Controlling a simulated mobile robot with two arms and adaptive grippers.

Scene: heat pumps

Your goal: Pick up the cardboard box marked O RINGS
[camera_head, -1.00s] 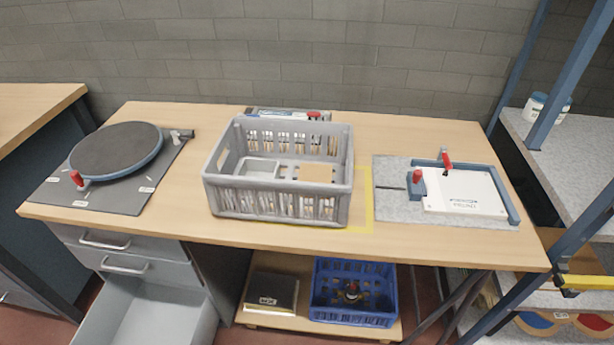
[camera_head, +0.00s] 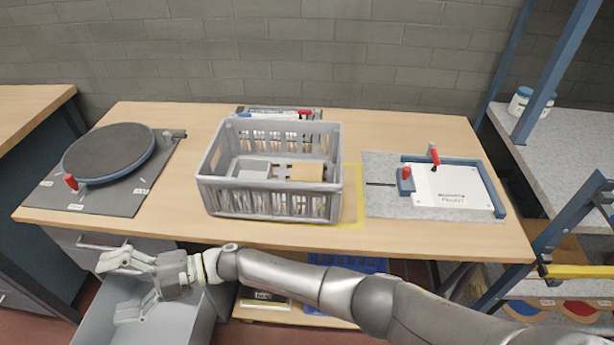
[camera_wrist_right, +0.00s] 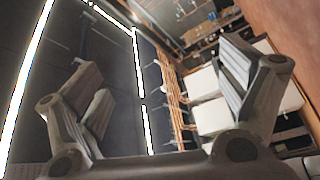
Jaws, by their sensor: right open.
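A grey plastic crate (camera_head: 270,203) stands on the middle of the workbench. A flat tan piece (camera_head: 307,172) lies inside it at the right, but I can read no marking on it. I cannot identify a box marked O RINGS in these views. My right gripper (camera_head: 113,288) is open and empty, above the open grey drawer below the bench's front left edge. Its spread fingers also show in the wrist view (camera_wrist_right: 160,85), with nothing between them. My left gripper is not in view.
A round turntable (camera_head: 110,152) is at the bench's left. A fixture with a white plate (camera_head: 450,190) is at the right. The open drawer (camera_head: 190,325) juts out below. A blue crate on the lower shelf is mostly hidden by my arm. A shelf rack stands at right.

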